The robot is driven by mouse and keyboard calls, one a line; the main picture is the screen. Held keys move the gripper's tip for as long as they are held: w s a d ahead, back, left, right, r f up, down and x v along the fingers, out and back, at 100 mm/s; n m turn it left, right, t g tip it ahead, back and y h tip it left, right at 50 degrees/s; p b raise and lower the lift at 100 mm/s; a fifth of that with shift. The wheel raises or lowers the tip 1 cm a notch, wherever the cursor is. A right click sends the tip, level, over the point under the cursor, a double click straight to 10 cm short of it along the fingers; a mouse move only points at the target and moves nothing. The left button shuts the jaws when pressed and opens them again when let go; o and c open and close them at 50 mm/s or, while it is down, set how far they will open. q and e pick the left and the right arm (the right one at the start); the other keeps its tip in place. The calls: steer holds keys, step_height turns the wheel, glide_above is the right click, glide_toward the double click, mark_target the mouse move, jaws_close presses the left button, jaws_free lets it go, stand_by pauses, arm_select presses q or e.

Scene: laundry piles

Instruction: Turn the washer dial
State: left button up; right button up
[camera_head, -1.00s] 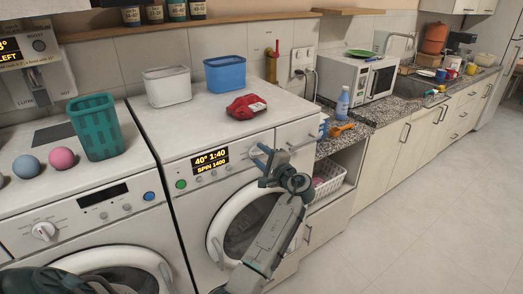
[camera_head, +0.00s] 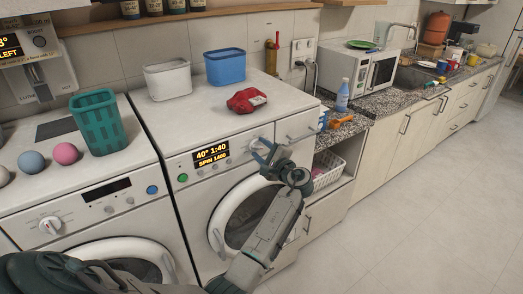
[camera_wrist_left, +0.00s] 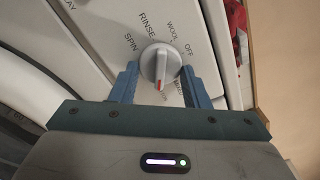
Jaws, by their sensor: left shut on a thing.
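The right washer (camera_head: 185,221) has a lit display reading 40° 1:40 and SPIN 1400. Its round white dial (camera_wrist_left: 160,62) shows in the left wrist view, ringed by the words SPIN, RINSE, WOOL and OFF. The dial's raised grip has a red mark at its lower end in that view. My left gripper (camera_head: 265,150) is at the dial on the front panel, and its blue fingers (camera_wrist_left: 161,84) are shut on the dial from both sides. In the head view the fingers partly hide the dial. My right gripper is not in view.
A red cloth (camera_head: 246,100), a white bin (camera_head: 168,82) and a blue bin (camera_head: 225,70) are on the washer top. A second machine (camera_head: 75,187) with its own dial (camera_head: 50,225) stands left, bearing a green basket (camera_head: 98,122). The floor at right is clear.

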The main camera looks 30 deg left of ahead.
arm_select(q)
steer(key=o, duration=0.9)
steer(key=shift+o, duration=0.2)
steer(key=shift+d, duration=0.1)
steer(key=b+v, duration=0.4)
steer(key=v, duration=0.6)
steer(key=shift+d, duration=0.35)
steer(key=shift+s+f, duration=0.1)
